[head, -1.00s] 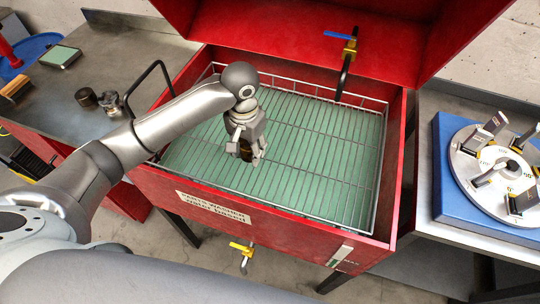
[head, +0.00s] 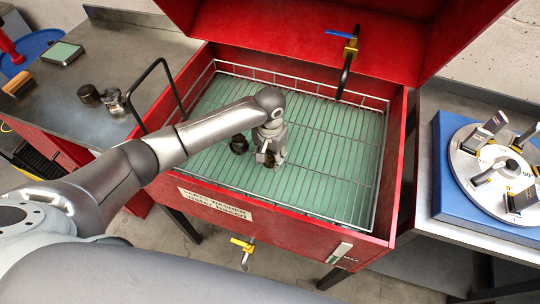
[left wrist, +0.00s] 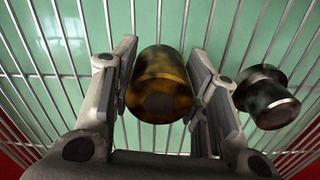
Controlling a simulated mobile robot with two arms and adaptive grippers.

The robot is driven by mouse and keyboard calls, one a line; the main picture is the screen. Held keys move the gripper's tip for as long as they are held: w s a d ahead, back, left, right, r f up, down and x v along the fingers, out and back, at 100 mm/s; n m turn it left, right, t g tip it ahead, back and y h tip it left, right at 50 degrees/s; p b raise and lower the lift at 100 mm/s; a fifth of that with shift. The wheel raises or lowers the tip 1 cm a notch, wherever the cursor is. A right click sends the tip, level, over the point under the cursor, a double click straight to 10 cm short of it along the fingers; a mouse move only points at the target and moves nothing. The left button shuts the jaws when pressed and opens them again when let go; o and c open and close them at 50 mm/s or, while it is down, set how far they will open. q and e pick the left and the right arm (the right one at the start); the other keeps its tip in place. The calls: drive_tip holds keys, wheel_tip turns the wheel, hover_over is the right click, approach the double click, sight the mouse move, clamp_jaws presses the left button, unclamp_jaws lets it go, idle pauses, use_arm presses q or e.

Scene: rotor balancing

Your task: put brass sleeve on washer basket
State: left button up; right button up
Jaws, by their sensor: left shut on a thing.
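The brass sleeve (left wrist: 160,85), a short dark-gold cylinder smeared with black, sits between the two fingers of my left gripper (left wrist: 162,98) in the left wrist view. The fingers are shut on it. In the head view my left gripper (head: 269,160) points down low over the washer basket (head: 330,172), a wire grid above a green floor inside the red washer. The sleeve is mostly hidden there by the fingers. I cannot tell whether it touches the wires. My right gripper is not in view.
A dark stepped part (head: 239,144) stands in the basket just left of my gripper; it also shows in the left wrist view (left wrist: 266,97). A black hose with a blue-handled valve (head: 350,50) hangs at the back. The basket's right half is clear.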

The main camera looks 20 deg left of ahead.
sight(270, 153)
use_arm(q)
drive_tip(key=o, duration=1.3)
drive_tip(key=shift+f, duration=0.1)
drive_tip(key=shift+o, duration=0.2)
wheel_tip(270, 153, up, 12)
drive_tip(key=shift+r+b, duration=0.15)
drive_tip(key=shift+b, duration=0.25)
drive_tip(key=shift+r, duration=0.1)
